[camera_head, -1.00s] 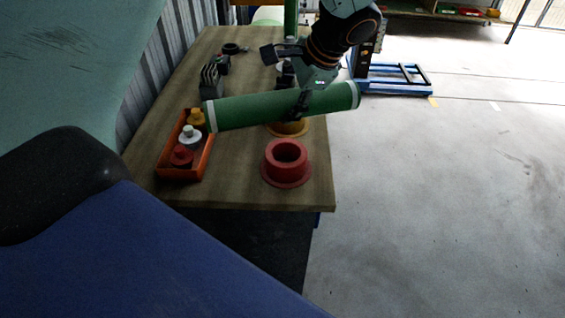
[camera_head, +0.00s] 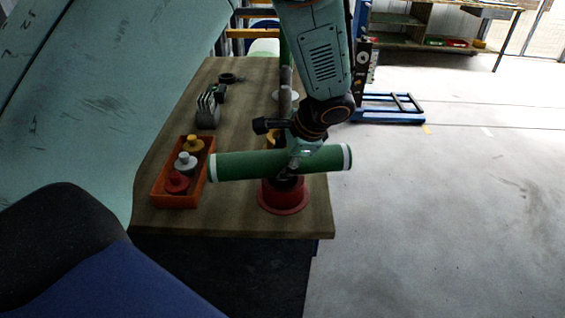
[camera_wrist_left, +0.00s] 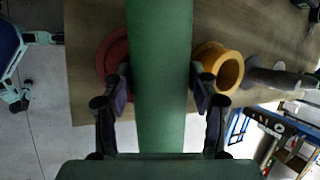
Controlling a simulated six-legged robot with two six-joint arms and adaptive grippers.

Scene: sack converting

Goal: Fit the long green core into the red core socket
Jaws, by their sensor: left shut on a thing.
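The long green core (camera_head: 240,165) has pale ends and lies roughly horizontal across the front part of the table. My left gripper (camera_head: 291,170) is shut around its middle and holds it above the red core socket (camera_head: 283,199). The core and gripper hide the upper part of that socket. In the left wrist view, the green core (camera_wrist_left: 160,75) runs between the two fingers, with part of the red socket (camera_wrist_left: 108,57) to its left and a yellow socket (camera_wrist_left: 232,72) to its right. My right gripper is not in view.
An orange tray (camera_head: 176,201) with red, white and yellow knobbed pieces stands at the table's left. Behind are a dark slotted block (camera_head: 207,110) and an upright green tube (camera_head: 285,75). The wooden table (camera_head: 220,222) has bare room at its front edge.

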